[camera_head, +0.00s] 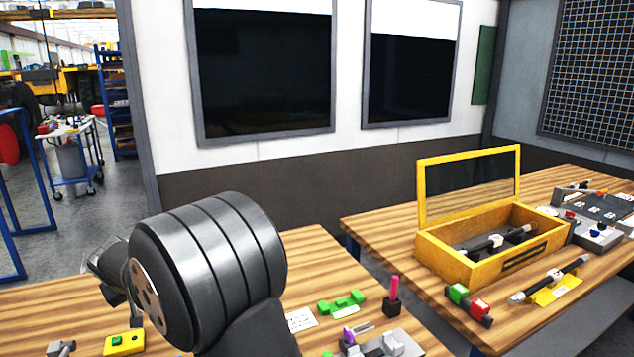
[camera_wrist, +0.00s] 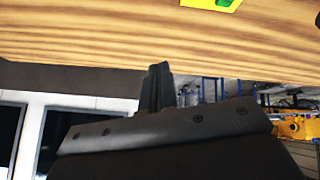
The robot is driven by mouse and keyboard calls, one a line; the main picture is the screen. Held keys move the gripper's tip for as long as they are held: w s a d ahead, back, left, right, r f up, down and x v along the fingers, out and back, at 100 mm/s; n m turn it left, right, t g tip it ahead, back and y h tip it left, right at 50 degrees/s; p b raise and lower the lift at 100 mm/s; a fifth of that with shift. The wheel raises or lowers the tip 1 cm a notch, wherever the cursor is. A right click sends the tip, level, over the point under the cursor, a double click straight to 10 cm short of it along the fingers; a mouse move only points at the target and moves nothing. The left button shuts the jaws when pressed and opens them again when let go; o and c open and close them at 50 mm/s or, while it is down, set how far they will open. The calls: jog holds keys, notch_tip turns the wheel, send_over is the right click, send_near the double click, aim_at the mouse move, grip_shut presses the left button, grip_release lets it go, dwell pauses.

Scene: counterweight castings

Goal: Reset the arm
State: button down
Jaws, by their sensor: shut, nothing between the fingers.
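My gripper (camera_wrist: 158,82) shows in the wrist view with its dark fingers together and nothing between them. It is tilted, and the wooden bench (camera_wrist: 100,40) fills the top of that view, apart from the fingers. In the head view my dark arm joint covers the lower left centre. Part of my wrist shows behind it at the left, above the near bench (camera_head: 40,308), and the fingertips cannot be made out there.
Near bench: a yellow block (camera_head: 125,343), a green part (camera_head: 341,303), a pink-topped tool in a dark holder (camera_head: 390,306) and a grey fixture (camera_head: 392,346). Right bench: a yellow box (camera_head: 450,263) with its lid up, and a red-and-green piece (camera_head: 469,303). A gap separates the benches.

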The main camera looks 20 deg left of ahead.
jog(key=w+d+r+m+g+h, duration=0.2)
jog(key=w+d+m, duration=0.1)
jog(key=d+m, duration=0.6)
jog(key=w+d+r+m+g+h, duration=0.3)
jog(key=d+m, duration=0.6)
jog(key=m, duration=0.4)
jog(key=shift+w+d+r, duration=0.2)
jog(key=shift+w+d, duration=0.1)
jog(key=shift+w, duration=0.15)
dwell(1.8)
jog(key=s+a+f+n+t+y, duration=0.1)
jog(key=s+a+n, duration=0.3)
jog(key=a+n, duration=0.4)
jog(key=s+a+f+n+t+y, duration=0.2)
jog(key=s+a+n+y, duration=0.2)
jog(key=a+n, duration=0.4)
jog(key=s+a+f+n+t+y, duration=0.1)
jog(key=s+a+n, duration=0.4)
jog(key=n, duration=0.8)
jog(key=a+f+y, duration=0.1)
jog(key=a, duration=0.2)
jog(key=shift+t+y, duration=0.3)
